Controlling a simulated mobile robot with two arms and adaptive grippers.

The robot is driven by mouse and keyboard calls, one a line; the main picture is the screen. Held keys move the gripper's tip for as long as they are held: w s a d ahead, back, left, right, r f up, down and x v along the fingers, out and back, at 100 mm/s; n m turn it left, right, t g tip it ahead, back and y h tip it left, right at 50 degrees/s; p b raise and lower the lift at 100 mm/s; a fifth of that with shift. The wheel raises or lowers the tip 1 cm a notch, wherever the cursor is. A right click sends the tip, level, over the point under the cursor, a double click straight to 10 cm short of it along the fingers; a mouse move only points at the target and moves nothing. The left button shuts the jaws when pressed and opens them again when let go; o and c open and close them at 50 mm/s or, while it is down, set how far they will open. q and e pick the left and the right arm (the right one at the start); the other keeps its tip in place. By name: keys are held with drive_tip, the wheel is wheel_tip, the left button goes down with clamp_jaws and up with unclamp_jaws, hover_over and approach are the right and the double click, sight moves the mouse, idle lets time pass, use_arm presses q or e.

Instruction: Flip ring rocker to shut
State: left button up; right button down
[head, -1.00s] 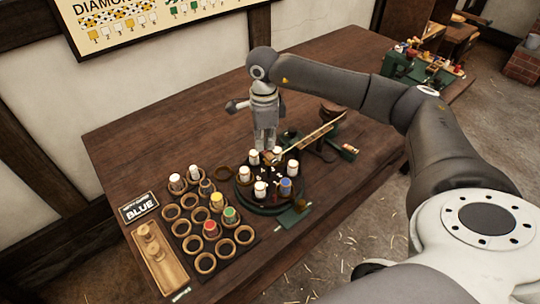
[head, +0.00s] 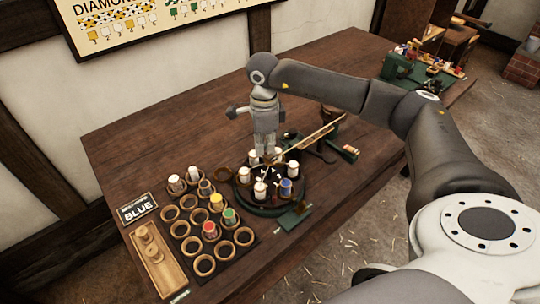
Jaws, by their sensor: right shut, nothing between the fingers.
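My right gripper (head: 268,154) points straight down over the far side of the round dark green ring (head: 243,203) on the table. It is shut and empty, and its fingertips are close to the ring's far rim. Whether they touch anything there I cannot tell. White bobbins (head: 260,190) and one blue bobbin (head: 286,187) stand around the ring. A green plate (head: 297,217) sticks out at the ring's front right; I cannot tell whether it is the rocker. My left gripper is not in view.
A rack of wooden rings (head: 190,246) with several coloured bobbins stands left of the ring. A wooden tray (head: 158,262) and a sign reading BLUE (head: 137,207) lie further left. A thin wooden rod (head: 318,131) slants behind the ring. The back left tabletop is clear.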

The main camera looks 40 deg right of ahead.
sight(265, 153)
drive_tip(key=shift+r+p, duration=0.6)
drive_tip(key=shift+r, duration=0.35)
wheel_tip(265, 153, up, 6)
drive_tip(key=p, duration=0.3)
drive_tip(key=shift+f, duration=0.15)
